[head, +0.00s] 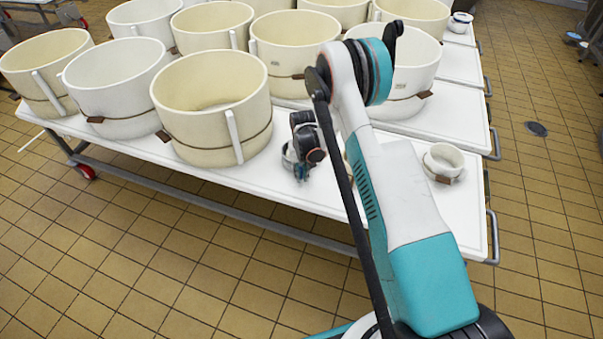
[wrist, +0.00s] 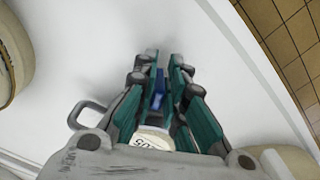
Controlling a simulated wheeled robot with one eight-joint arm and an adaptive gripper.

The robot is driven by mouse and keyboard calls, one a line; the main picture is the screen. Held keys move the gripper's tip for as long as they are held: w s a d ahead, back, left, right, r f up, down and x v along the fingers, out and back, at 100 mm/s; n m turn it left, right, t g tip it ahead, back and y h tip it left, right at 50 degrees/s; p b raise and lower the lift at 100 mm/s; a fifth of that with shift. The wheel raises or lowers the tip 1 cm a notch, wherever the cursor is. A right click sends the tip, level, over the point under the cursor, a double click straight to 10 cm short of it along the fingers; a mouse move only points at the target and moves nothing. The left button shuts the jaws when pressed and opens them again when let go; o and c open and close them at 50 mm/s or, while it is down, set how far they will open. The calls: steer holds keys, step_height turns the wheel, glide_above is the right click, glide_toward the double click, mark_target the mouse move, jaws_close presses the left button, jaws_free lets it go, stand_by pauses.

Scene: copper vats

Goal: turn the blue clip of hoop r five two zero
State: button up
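A blue clip (wrist: 159,92) shows in the wrist view in the narrow gap between the teal fingers of my gripper (wrist: 162,62). I cannot tell whether both fingers touch it. Below it, between the finger bases, is part of a pale hoop (wrist: 153,140) with a dark printed label that I cannot fully read; the rest is hidden by my gripper. In the head view my gripper (head: 301,173) points down over the near part of the white table, and a small pale hoop (head: 288,158) shows partly behind it. The clip is too small to make out there.
Large cream hoops crowd the table (head: 330,200); the nearest one (head: 212,105) stands left of my gripper. Another small hoop (head: 443,160) with a brown clip stands to the right. Metal handles (head: 492,237) stick out along the table's right edge. Tiled floor lies in front.

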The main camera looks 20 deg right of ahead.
steer(key=shift+o, duration=1.1)
step_height(320, 180, up, 12)
steer(key=shift+d, duration=0.1)
